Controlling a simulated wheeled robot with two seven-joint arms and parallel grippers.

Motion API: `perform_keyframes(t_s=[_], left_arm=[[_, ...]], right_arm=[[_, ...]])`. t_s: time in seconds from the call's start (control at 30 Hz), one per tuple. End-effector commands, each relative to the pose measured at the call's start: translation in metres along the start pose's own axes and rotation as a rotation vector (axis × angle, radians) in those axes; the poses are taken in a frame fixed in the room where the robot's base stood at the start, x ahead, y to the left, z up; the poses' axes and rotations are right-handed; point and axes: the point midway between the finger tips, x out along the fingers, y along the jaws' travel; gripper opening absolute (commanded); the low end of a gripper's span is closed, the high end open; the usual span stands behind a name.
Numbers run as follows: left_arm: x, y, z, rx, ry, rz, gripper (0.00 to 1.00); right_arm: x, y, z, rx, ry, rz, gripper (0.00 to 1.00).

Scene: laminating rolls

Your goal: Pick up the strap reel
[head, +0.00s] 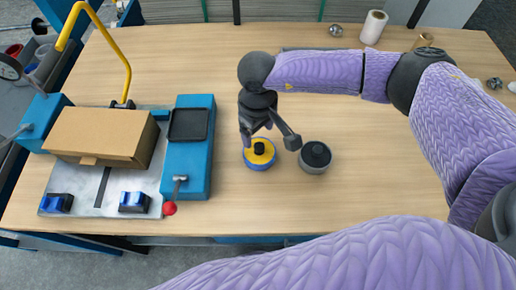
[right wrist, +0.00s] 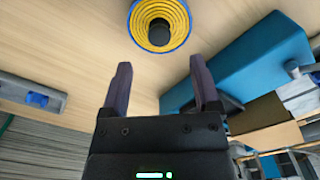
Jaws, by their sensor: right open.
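A round reel (head: 260,154) with a blue rim, yellow windings and a black hub stands on the wooden table; it is likely the strap reel. It also shows at the top of the right wrist view (right wrist: 158,24). My right gripper (head: 268,140) is over it in the head view and hides part of its far side. In the right wrist view my right gripper (right wrist: 161,68) is open, with nothing between its fingers. The reel lies beyond the fingertips, apart from them. My left gripper is not in view.
A grey round piece with a black top (head: 315,156) stands close to the right of the reel. A blue machine (head: 187,160) with a red-knobbed lever and a cardboard box (head: 101,137) is at left. A white roll (head: 374,27) stands at the back.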

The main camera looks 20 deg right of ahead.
Motion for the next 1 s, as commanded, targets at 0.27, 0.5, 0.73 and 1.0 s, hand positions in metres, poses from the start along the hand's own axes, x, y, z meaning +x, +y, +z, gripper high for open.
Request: perform_keyframes(t_s=[0.27, 0.5, 0.73, 1.0], left_arm=[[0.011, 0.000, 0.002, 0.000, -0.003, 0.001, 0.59], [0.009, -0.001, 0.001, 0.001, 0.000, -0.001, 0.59], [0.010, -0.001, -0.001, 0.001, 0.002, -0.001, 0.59], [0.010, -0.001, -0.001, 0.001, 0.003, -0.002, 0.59]], right_arm=[[0.052, 0.001, 0.003, 0.002, 0.000, -0.002, 0.79], [0.052, 0.001, 0.003, 0.002, 0.001, -0.003, 0.75], [0.052, 0.001, 0.003, 0.002, 0.001, -0.003, 0.26], [0.052, 0.001, 0.003, 0.003, 0.001, -0.003, 0.00]])
